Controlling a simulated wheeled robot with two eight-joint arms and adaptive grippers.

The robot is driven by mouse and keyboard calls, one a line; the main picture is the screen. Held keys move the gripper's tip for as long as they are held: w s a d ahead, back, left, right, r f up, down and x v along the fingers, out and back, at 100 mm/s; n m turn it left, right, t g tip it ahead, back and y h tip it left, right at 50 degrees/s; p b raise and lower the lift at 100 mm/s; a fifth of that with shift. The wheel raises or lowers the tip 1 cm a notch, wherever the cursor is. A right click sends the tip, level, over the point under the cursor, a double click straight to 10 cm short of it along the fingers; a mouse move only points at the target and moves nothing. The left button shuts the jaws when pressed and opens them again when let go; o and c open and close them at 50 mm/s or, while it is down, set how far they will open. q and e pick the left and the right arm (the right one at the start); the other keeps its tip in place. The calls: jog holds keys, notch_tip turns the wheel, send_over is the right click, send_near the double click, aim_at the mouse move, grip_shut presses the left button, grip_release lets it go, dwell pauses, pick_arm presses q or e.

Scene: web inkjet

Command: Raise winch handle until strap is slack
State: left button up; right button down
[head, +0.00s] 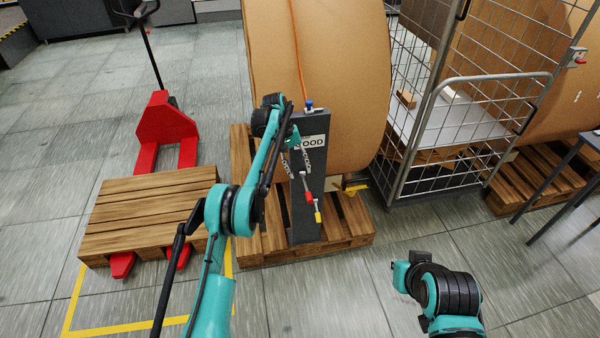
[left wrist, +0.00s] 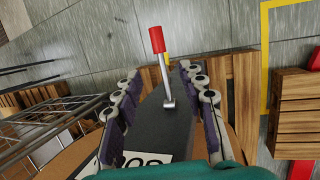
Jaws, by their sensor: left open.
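The winch handle is a metal lever with a red grip (head: 308,196) on the front of a dark grey post (head: 306,225). In the left wrist view the red grip (left wrist: 157,39) points away, with its shaft between the finger lines. A yellow-tipped lever (head: 317,216) sits just below it, mostly hidden in the wrist view. The orange strap (head: 297,45) runs down over a big brown roll (head: 330,70); its lower part is hidden. My left gripper (head: 296,163) is open and empty at the post, above the red grip.
The roll and post stand on a wooden pallet (head: 355,235). A wire cage cart (head: 430,150) stands close on the right. A red pallet jack (head: 165,125) under another pallet (head: 145,215) is at left. The floor in front is clear.

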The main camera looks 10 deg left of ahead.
aim_at(306, 186)
pick_arm(q)
jog(key=c, duration=0.3)
jog(key=shift+a+f+n, duration=0.15)
jog(key=shift+f+n, duration=0.15)
jog(key=c, duration=0.6)
jog(key=a+f+n+h, duration=0.1)
jog(key=f+n, duration=0.1)
jog(key=n, duration=0.1)
jog(key=s+a+f+n+t+h, duration=0.1)
jog(key=a+f+n, duration=0.1)
jog(key=f+n, duration=0.1)
jog(key=s+a+f+n+t+h+p, duration=0.1)
jog(key=f+n+h, duration=0.1)
jog(key=f+n, duration=0.1)
jog(key=shift+a+n, duration=0.2)
jog(key=shift+n, duration=0.1)
grip_shut()
jog(key=s+a+f+n+t+h, duration=0.25)
jog(key=s+n, duration=0.25)
jog(key=n, duration=0.3)
jog(key=d+r+b+x, duration=0.1)
jog(key=b+x, duration=0.2)
jog(key=x, duration=0.7)
notch_tip(306, 186, up, 4)
jog(key=shift+w+d+f+t+h+b, duration=0.15)
jog(key=shift+d+t+h+b, duration=0.1)
jog(key=shift+t+b, duration=0.15)
